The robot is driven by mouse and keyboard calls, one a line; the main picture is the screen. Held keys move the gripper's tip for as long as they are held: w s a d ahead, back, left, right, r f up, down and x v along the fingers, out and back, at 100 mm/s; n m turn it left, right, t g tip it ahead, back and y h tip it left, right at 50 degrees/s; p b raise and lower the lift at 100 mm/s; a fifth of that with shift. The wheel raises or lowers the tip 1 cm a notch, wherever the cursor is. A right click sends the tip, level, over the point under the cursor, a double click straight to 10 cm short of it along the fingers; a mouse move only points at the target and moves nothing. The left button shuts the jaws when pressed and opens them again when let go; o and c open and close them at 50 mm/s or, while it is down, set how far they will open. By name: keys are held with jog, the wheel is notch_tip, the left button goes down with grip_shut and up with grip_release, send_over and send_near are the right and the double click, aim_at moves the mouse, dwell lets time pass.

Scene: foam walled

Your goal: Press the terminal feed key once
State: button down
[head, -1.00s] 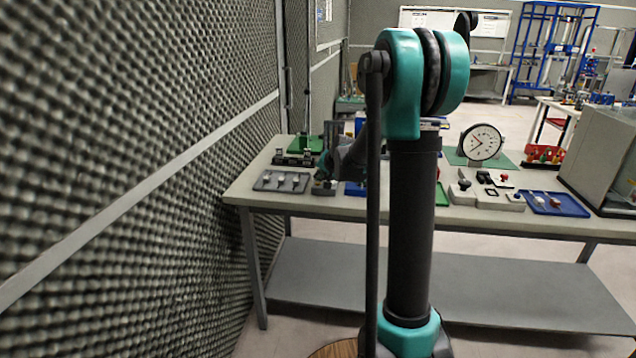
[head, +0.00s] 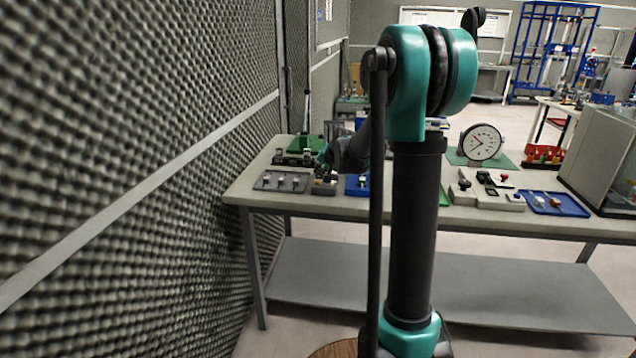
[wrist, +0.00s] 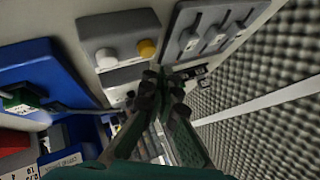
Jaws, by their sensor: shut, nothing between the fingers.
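My gripper (wrist: 158,80) is shut and empty in the wrist view, its fingertips meeting beside a small grey unit (wrist: 124,76) that they partly cover. A grey control box (wrist: 121,34) carries a white round button (wrist: 106,58) and a yellow round button (wrist: 147,48). I cannot make out which part is the terminal feed key; no label is readable. In the head view the gripper (head: 323,161) is small, above the table and just behind the grey control box (head: 323,188). Contact with anything cannot be told.
A grey panel with several levers (wrist: 214,38) sits beside the control box. A blue tray (wrist: 45,75) lies on its other side. A foam wall (head: 130,150) runs close along the table's left. A dial gauge (head: 481,142) stands farther right on the table (head: 420,207).

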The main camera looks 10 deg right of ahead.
aim_at(319, 182)
jog(key=shift+r, duration=2.4)
jog(key=s+d+f+n+g+h, duration=0.1)
jog(key=s+f, duration=0.4)
jog(key=s, duration=0.8)
jog(key=s+d+f+n+g+h, duration=0.1)
jog(key=s+f, duration=0.5)
jog(key=s, duration=0.8)
jog(key=s+d+f+n+g, duration=0.1)
jog(key=s+f, duration=0.5)
jog(key=s, duration=0.8)
jog(key=shift+d+n+g+h, duration=0.4)
jog(key=shift+n+g, duration=0.4)
jog(key=shift+n, duration=0.4)
